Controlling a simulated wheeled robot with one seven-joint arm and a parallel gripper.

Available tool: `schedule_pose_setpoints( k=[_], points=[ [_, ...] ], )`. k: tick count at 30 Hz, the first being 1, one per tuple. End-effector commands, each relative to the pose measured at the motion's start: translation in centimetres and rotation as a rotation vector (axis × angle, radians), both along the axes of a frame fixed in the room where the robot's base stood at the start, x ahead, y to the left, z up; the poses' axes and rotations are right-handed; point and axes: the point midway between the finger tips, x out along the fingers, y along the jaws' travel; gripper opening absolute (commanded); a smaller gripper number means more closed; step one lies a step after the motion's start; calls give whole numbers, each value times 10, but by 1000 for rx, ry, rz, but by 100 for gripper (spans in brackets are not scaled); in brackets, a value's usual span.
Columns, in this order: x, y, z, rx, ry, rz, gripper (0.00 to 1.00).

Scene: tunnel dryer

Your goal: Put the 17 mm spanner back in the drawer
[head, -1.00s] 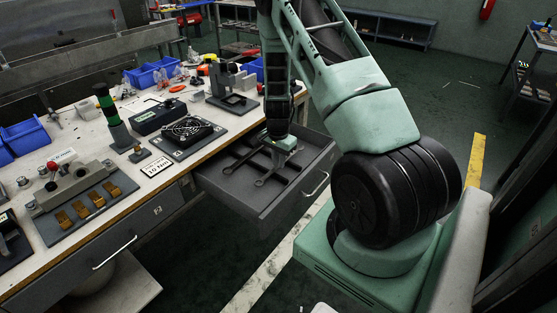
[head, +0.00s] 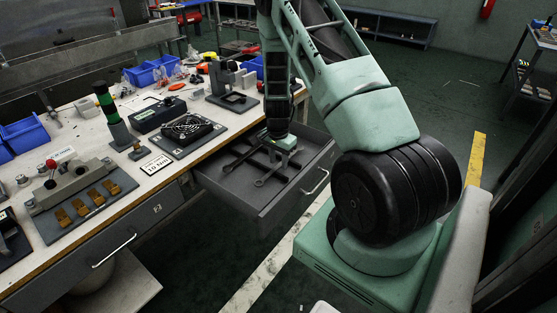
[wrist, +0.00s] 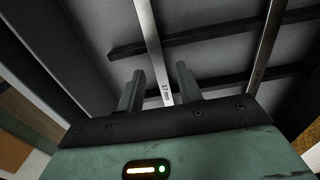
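The spanner marked 17 mm (wrist: 152,45) lies lengthwise in the open drawer (head: 238,197), across the drawer's dark cross ribs. My gripper (wrist: 160,78) is low over it in the wrist view. Its two fingers are apart, one on each side of the spanner's shank, with a visible gap on both sides. In the head view my gripper (head: 281,148) is down inside the drawer, and its fingertips are hard to make out there. The ends of the 17 mm spanner are out of the wrist view.
Another spanner (wrist: 265,45) lies to the right in the drawer, its marking too small to read. The drawer front has a handle (head: 317,183).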

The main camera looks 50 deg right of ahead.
Motion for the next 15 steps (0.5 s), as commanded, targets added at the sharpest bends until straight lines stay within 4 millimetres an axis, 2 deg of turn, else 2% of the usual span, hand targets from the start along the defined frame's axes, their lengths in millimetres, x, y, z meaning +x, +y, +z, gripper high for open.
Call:
schedule_pose_setpoints(
  k=[15],
  points=[
    [1, 2, 102, -2, -3, 2, 36]
  ],
)
